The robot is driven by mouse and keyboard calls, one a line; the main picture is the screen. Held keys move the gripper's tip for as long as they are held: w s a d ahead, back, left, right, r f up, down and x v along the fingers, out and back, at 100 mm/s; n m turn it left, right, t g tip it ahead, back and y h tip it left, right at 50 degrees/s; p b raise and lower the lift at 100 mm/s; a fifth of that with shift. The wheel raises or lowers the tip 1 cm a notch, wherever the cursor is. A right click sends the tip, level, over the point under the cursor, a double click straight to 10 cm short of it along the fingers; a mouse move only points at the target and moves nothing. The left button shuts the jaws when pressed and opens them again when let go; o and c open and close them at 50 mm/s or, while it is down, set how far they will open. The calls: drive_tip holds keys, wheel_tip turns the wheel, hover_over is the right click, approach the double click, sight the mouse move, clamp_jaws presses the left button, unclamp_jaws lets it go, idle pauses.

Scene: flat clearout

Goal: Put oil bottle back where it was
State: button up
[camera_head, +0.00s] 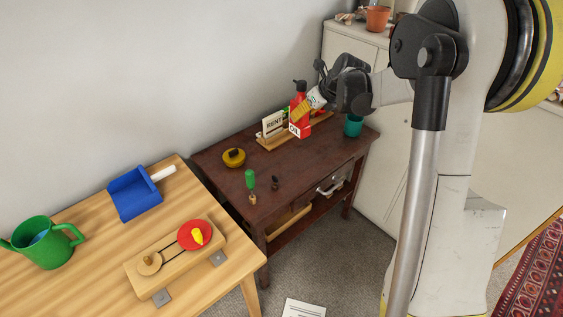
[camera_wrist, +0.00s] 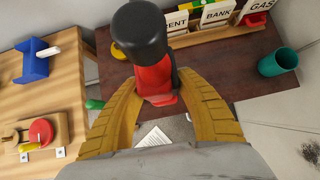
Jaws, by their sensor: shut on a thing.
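The oil bottle (camera_head: 297,128) is red with a black top and a white label, and it looks roughly upright above the dark wooden table (camera_head: 222,192). My gripper (camera_head: 307,107) is shut on it, coming from the right in the head view. In the wrist view the yellow fingers (camera_wrist: 158,98) sit on either side of the red oil bottle (camera_wrist: 153,78), its black top toward the camera. Whether its base touches the table or hangs just above it, I cannot tell.
A wooden rack (camera_head: 267,142) with labelled cards stands behind the bottle. A teal cup (camera_head: 353,126) is to the right. A yellow round object (camera_head: 234,158) and a green-handled tool (camera_head: 250,180) lie left on the table. A lighter table (camera_head: 90,240) adjoins at left.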

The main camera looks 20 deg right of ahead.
drive_tip(key=w+d+f+p, duration=0.1)
drive_tip(key=w+d+f, duration=0.3)
drive_tip(key=d, duration=0.5)
drive_tip(key=w+d+f, duration=0.2)
drive_tip(key=d+f, duration=0.4)
drive_tip(key=d, duration=0.2)
drive_tip(key=shift+n, duration=0.3)
drive_tip(key=shift+s+a+f+b, duration=0.2)
drive_tip(key=shift+a+f+b, duration=1.4)
drive_tip(key=shift+a+f, duration=1.2)
drive_tip(key=shift+s+a+f+b, duration=0.2)
drive_tip(key=shift+a+f+b, duration=1.35)
drive_tip(key=shift+a+f, duration=1.25)
drive_tip(key=shift+f, duration=0.15)
drive_tip(key=o, duration=0.6)
drive_tip(key=shift+o, duration=0.4)
